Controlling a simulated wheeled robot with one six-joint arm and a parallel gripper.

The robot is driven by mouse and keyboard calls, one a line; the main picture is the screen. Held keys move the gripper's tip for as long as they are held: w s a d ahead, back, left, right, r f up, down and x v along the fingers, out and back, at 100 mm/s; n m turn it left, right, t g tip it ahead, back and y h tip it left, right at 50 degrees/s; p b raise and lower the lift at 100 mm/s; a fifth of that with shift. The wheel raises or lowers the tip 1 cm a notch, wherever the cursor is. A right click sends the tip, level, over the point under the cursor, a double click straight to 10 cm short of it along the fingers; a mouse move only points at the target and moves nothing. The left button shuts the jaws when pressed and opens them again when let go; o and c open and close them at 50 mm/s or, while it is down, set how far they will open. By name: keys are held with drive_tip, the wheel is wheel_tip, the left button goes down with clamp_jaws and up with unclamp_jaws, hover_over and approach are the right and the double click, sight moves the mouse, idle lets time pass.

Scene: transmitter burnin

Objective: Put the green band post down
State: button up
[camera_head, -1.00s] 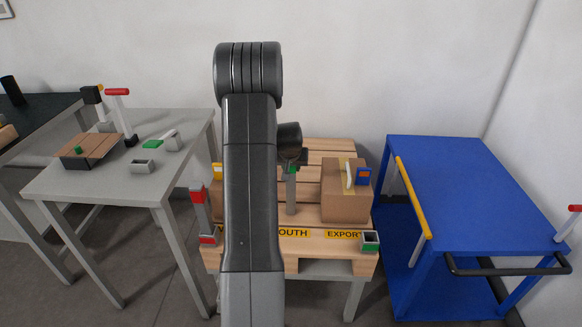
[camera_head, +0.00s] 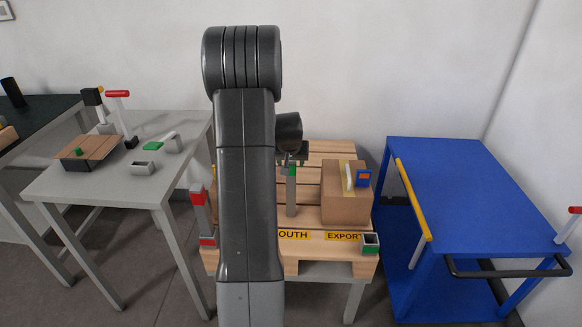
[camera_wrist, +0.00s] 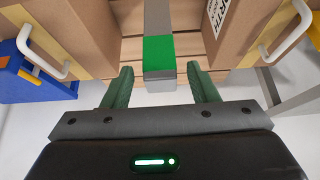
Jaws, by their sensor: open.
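The green band post (camera_head: 291,192) stands upright on the slatted wooden pallet top, a little left of the cardboard box. In the wrist view its grey shaft and green band (camera_wrist: 159,48) show between two boxes. My gripper (camera_head: 294,155) is just above the post's top in the head view. In the wrist view my gripper (camera_wrist: 161,86) is open, with one green finger on each side of the post's end and a visible gap on both sides. The post's foot is hidden in the wrist view.
A cardboard box (camera_head: 345,195) stands right of the post. A red-banded post (camera_head: 199,213) stands at the pallet's left and a green-marked socket (camera_head: 370,244) at its front right corner. A grey table (camera_head: 120,185) is left, a blue cart (camera_head: 470,190) right.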

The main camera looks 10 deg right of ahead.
drive_tip(key=v, duration=0.6)
drive_tip(key=shift+r, duration=0.2)
